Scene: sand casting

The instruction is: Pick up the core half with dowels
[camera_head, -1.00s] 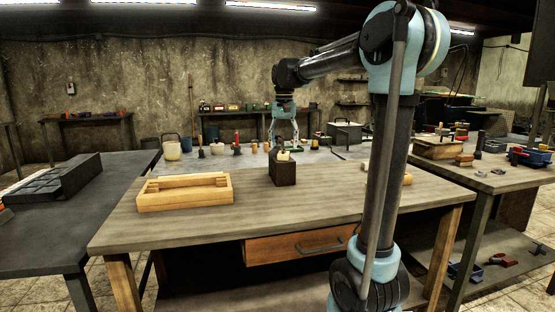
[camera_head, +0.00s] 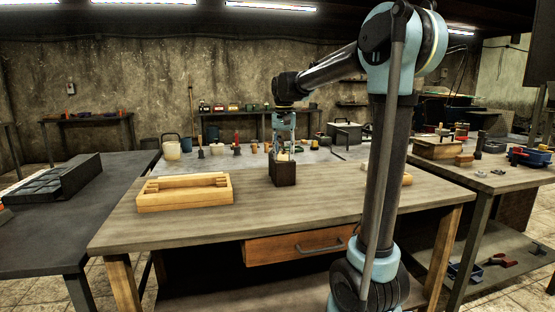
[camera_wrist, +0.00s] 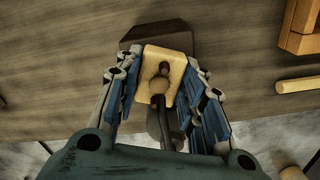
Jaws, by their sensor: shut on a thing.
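The core half (camera_wrist: 178,63) is a small pale yellow block with dark round marks on its face; I cannot tell whether these are dowels. In the head view the pale piece (camera_head: 284,158) is small at the top of a dark box (camera_head: 285,175) on the wooden bench. My gripper (camera_wrist: 162,76) has its blue-grey fingers on both sides of the pale block and is shut on it. In the head view my gripper (camera_head: 284,148) points straight down over the dark box. The dark box also shows beneath the block in the wrist view (camera_wrist: 155,36).
A light wooden frame (camera_head: 185,203) lies on the bench at left, with bare wood (camera_head: 300,214) in front. Several small pots and tools stand on the grey table behind. A black ribbed block (camera_head: 50,182) lies on the left table.

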